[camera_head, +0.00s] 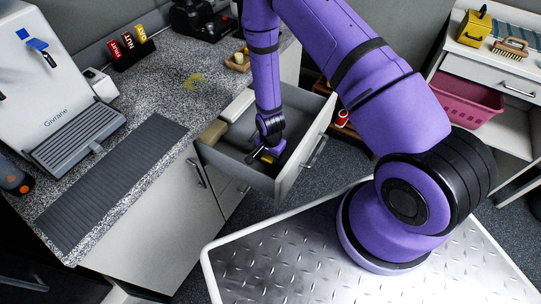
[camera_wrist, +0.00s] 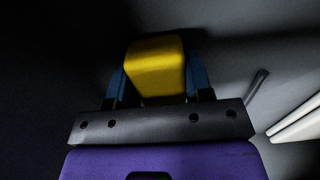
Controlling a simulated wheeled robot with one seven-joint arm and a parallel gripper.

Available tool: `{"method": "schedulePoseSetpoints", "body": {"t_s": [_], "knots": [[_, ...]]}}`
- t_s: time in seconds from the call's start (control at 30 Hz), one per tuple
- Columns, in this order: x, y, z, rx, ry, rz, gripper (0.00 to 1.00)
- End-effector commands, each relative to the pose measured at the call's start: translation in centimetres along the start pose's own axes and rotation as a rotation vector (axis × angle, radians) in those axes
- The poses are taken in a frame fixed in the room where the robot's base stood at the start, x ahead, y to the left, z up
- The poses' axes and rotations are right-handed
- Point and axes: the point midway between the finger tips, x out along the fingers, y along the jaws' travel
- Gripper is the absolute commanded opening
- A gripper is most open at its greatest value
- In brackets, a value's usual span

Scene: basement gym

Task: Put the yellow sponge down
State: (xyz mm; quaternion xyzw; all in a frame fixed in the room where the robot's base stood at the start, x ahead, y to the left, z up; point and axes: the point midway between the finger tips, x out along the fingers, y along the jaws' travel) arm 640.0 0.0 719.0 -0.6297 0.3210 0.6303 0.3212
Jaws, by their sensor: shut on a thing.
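The yellow sponge (camera_wrist: 155,66) is between the two fingers of my gripper (camera_wrist: 158,82) in the wrist view. My gripper is shut on it. In the head view my gripper (camera_head: 264,157) reaches down inside the open drawer (camera_head: 291,172), with a bit of the yellow sponge (camera_head: 268,158) showing at its tip. The grey surface behind the sponge in the wrist view is dark, and I cannot tell whether the sponge touches it.
The drawer's left side holds a tan block (camera_head: 212,133) and a pale block (camera_head: 238,104). The counter (camera_head: 182,91) carries a coffee machine (camera_head: 60,90), a dark mat (camera_head: 112,180) and a small rack (camera_head: 130,48). A pink bin (camera_head: 467,99) stands at right.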

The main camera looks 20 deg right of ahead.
Motion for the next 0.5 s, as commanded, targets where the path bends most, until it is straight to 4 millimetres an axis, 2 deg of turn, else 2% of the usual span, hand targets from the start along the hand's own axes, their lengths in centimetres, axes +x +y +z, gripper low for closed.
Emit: {"method": "schedulePoseSetpoints", "body": {"t_s": [0.33, 0.37, 0.43, 0.47, 0.5], "knots": [[0.28, 0.01, -0.01, 0.0, 0.0, 0.0, 0.17], [0.26, -0.01, -0.01, 0.0, 0.0, 0.0, 0.51], [0.24, -0.01, -0.01, 0.0, 0.0, 0.0, 0.67], [0.24, -0.01, -0.01, 0.0, 0.0, 0.0, 0.72], [0.24, 0.0, -0.01, 0.0, 0.0, 0.0, 0.72]]}}
